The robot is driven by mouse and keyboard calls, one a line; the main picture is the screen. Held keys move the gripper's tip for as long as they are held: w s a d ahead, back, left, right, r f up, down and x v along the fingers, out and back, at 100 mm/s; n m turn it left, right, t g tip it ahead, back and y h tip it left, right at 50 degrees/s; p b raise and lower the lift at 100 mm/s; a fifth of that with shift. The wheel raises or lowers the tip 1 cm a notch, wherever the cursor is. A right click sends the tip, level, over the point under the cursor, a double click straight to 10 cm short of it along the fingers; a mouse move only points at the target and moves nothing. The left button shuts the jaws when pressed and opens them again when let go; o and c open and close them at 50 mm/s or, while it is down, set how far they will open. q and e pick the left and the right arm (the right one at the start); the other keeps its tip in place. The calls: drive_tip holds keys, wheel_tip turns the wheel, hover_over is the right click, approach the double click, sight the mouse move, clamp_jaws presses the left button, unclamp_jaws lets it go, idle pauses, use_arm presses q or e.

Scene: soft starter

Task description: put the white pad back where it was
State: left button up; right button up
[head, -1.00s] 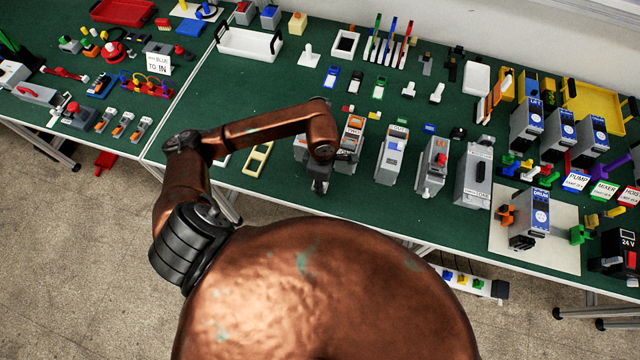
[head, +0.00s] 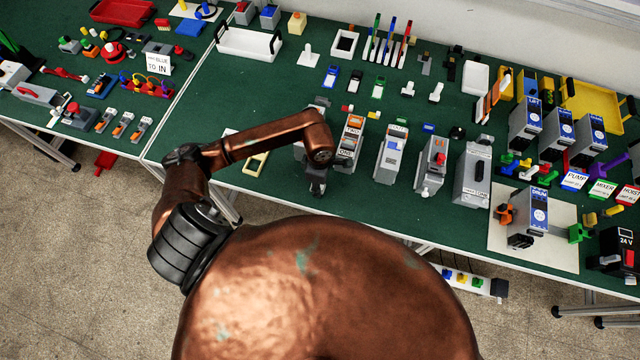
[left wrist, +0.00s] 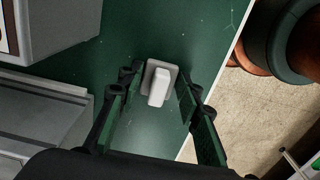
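A small white piece with a flat square base and an upright block (left wrist: 158,84) shows between the fingers of my left gripper (left wrist: 158,100) in the left wrist view. It is over the green table near its front edge; I cannot tell whether it touches the table. The fingers are apart, with a gap visible at its left side. In the head view my left gripper (head: 317,190) points down at the front edge, left of the grey modules, and its arm hides the piece. A white rounded slab (head: 475,78) lies at the back. My right gripper is not in view.
Grey modules (head: 390,155) stand in a row right of my left gripper; one (left wrist: 62,28) is close beside it in the wrist view. A yellow frame (head: 254,166) lies to the left, partly behind my arm. The green table (head: 200,110) is clear at centre left.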

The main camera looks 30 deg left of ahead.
use_arm(q)
drive_tip(key=shift+o, duration=1.3)
drive_tip(key=shift+r, duration=0.2)
wheel_tip(320, 180, up, 12)
drive_tip(key=shift+b, duration=0.4)
